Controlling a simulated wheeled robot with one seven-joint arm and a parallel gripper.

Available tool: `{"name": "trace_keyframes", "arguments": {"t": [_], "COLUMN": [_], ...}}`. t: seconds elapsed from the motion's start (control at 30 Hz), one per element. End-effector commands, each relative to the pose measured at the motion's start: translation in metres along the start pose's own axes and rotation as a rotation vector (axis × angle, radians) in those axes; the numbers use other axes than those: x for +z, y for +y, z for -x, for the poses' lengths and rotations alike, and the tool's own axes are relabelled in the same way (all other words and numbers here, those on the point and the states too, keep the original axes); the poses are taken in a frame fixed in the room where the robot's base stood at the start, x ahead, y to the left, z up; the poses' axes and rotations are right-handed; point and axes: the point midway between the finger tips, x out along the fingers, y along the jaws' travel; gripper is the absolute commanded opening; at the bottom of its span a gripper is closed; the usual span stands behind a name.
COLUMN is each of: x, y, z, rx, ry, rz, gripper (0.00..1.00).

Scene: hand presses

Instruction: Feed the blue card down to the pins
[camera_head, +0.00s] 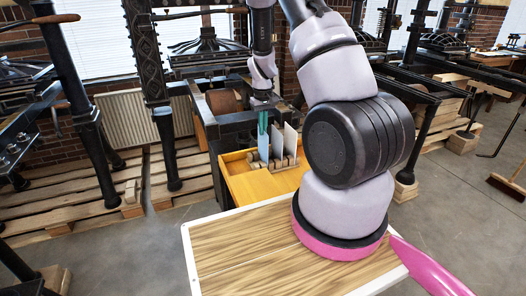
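The light blue card (263,147) stands upright in the middle of the view, over a small wooden rack (284,163). My gripper (262,124) points down from above, with teal fingers at the card's top edge. The fingers look shut on the card, though they are small in this view. The card's lower end is near the left side of the rack; whether it touches the pins there is too small to tell. Two pale cards, one white (291,139) and one greyish (277,141), stand upright in the rack just right of the blue card.
The rack stands on an orange-yellow wooden tabletop (246,186) with a raised edge; its front left part is bare. Dark iron presses (165,135) on pallets (70,200) stand to the left and right. My own arm hides the area right of the rack.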

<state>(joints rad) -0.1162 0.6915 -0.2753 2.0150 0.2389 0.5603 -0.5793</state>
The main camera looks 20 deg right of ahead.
Motion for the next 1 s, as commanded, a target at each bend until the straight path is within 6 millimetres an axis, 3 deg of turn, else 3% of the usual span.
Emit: {"name": "trace_keyframes", "arguments": {"t": [0.47, 1.0], "x": [0.000, 0.000], "y": [0.000, 0.000], "z": [0.021, 0.072], "rx": [0.000, 0.000], "ry": [0.001, 0.001], "rz": [-0.001, 0.000], "gripper": [0.00, 0.00]}}
